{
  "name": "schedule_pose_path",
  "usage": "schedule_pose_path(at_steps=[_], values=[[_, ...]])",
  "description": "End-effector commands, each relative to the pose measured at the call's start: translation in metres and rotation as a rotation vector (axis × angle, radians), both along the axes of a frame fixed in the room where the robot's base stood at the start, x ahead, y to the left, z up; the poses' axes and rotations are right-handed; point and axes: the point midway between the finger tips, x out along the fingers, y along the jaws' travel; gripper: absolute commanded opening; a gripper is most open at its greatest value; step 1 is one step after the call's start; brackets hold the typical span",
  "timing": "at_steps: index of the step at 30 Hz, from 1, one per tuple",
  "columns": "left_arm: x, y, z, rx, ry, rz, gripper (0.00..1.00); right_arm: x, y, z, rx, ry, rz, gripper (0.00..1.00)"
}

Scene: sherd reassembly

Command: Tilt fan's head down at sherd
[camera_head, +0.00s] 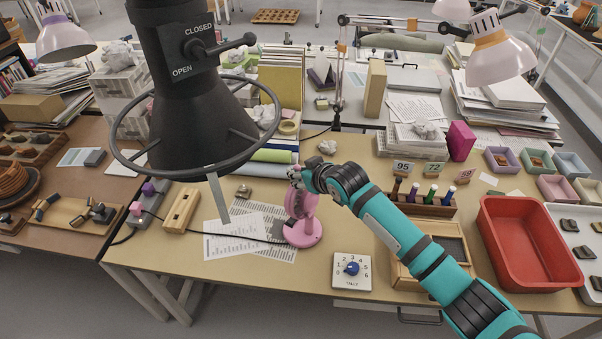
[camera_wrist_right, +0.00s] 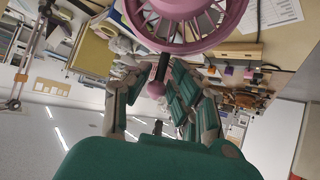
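A pink desk fan (camera_head: 303,232) stands on the table, its round base on the tabletop and its caged head upright, seen nearly edge-on. In the right wrist view the pink fan cage (camera_wrist_right: 190,40) fills the top, with a short black stem ending in a pink knob (camera_wrist_right: 157,88). My right gripper (camera_head: 297,178) is at the top of the fan head; in the wrist view its fingers (camera_wrist_right: 160,98) stand apart on either side of the knob, contact unclear. A small dark piece (camera_head: 277,229), possibly the sherd, lies left of the fan base. My left gripper is out of view.
A black extraction hood (camera_head: 190,125) with a ring hangs at left above the table. Printed sheets (camera_head: 232,238) lie left of the fan. A tally dial (camera_head: 351,270), a marker rack (camera_head: 425,203) and a red tray (camera_head: 528,245) stand to the right.

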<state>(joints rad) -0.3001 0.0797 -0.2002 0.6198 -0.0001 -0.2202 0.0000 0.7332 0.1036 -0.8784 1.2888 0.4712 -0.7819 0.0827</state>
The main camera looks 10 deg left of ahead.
Motion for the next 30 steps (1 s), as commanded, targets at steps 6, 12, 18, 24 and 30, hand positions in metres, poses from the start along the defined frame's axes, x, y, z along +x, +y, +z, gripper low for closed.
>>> schedule_pose_path(at_steps=[6,12,18,24,30], values=[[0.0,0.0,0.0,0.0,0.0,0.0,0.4,0.0,0.0,0.0,-0.001,0.001,0.0,0.33],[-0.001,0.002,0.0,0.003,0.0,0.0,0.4,-0.003,-0.002,0.002,-0.001,0.001,0.0,0.33],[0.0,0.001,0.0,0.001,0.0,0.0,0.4,-0.02,-0.017,0.018,0.0,0.0,0.0,0.33],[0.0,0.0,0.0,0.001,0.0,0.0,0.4,-0.047,-0.039,0.044,0.001,-0.002,0.001,0.33],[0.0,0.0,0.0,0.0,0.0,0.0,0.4,-0.068,-0.055,0.063,0.0,0.0,-0.001,0.33]])
